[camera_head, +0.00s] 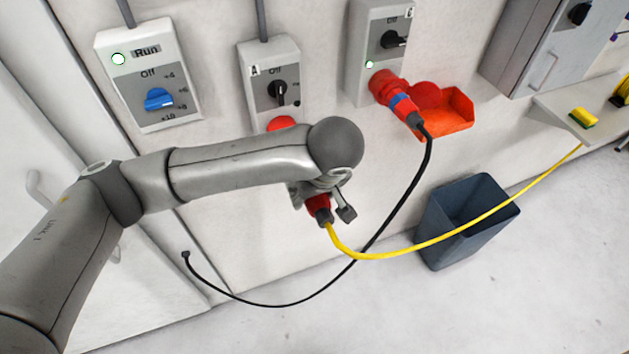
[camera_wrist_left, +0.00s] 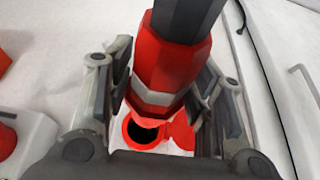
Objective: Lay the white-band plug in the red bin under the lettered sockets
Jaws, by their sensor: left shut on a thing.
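The white-band plug (camera_wrist_left: 163,60) is red with a pale band and a dark rear end. My left gripper (camera_wrist_left: 165,85) is shut on it. In the head view the plug (camera_head: 319,205) shows below my left gripper (camera_head: 322,198), its yellow cable trailing right. The wrist view shows an open red socket (camera_wrist_left: 143,132) with a dark hole just beyond the plug's front end; the plug looks out of it. The red bin (camera_head: 458,128) is on the wall, right of and below socket box B (camera_head: 370,60). My right gripper is in neither view.
A blue-band plug (camera_head: 398,97) on a black cable sits in socket B, beside the bin. Socket box A (camera_head: 262,95) reads Off. A switch box marked Run (camera_head: 145,75) is at left. A dark waste bin (camera_head: 450,235) stands on the floor, with the yellow cable crossing it.

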